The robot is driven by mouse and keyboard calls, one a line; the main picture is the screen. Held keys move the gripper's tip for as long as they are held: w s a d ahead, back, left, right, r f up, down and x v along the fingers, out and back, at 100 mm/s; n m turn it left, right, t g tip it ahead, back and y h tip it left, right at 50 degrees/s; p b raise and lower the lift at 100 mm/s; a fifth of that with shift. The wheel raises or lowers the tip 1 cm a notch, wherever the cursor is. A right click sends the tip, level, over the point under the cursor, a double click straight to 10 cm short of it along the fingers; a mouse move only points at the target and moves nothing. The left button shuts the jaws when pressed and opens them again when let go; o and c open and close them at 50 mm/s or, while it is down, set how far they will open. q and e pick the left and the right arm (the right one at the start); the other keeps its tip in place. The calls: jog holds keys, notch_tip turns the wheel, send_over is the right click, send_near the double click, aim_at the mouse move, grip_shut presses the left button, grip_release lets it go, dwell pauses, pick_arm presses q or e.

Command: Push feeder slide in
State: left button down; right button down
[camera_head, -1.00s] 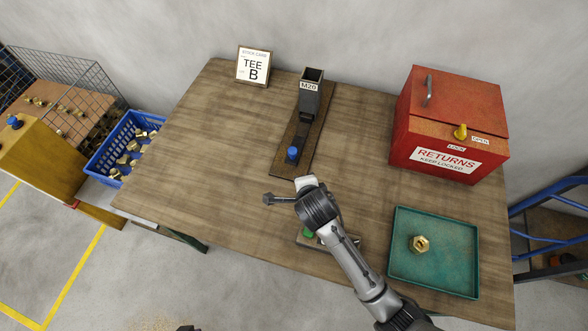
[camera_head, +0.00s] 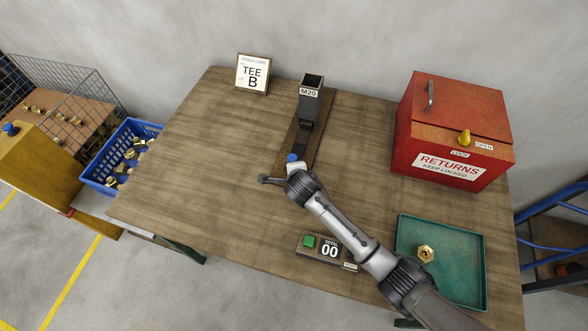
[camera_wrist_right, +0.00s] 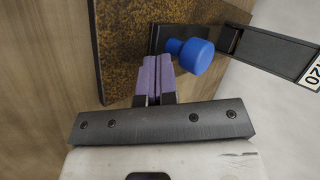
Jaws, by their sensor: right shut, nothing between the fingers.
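The feeder stands at the back middle of the table, a dark hopper labelled M20 (camera_head: 310,92) on a rusty brown base (camera_head: 319,130). Its slide carries a blue knob (camera_head: 292,158) at the near end, which also shows in the right wrist view (camera_wrist_right: 190,55). My right gripper (camera_wrist_right: 158,75) is shut and empty, its purple fingertips close beside the knob over the rusty base. Whether they touch the knob I cannot tell. In the head view my right gripper's fingers are hidden behind its wrist. My left gripper is not in view.
A counter with a green button (camera_head: 310,241) reading 00 lies near the front edge. A teal tray (camera_head: 407,250) with a brass fitting (camera_head: 425,253) is at right. A red returns box (camera_head: 455,115) stands behind it. The table's left side is clear.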

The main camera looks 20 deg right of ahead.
aim_at(302, 146)
jog(key=shift+w, duration=0.5)
jog(key=shift+w+d+r, duration=0.2)
jog(key=shift+w+r, duration=0.05)
jog(key=shift+w, duration=0.15)
jog(key=shift+w+d+r+p, duration=0.15)
jog(key=shift+w+d+p, duration=0.15)
jog(key=shift+w+p, duration=0.25)
jog(key=w+d, duration=0.1)
jog(key=w, duration=0.1)
jog(key=w+d+b, duration=0.1)
jog(key=w+d, duration=0.1)
jog(key=w+d+f+b, duration=0.1)
jog(key=w, duration=0.1)
jog(key=shift+w+d, duration=0.15)
jog(key=shift+d, duration=0.1)
jog(key=shift+s+d+f, duration=0.1)
jog(key=shift+s+f, duration=0.05)
jog(key=shift+s, duration=0.05)
jog(key=shift+f, duration=0.1)
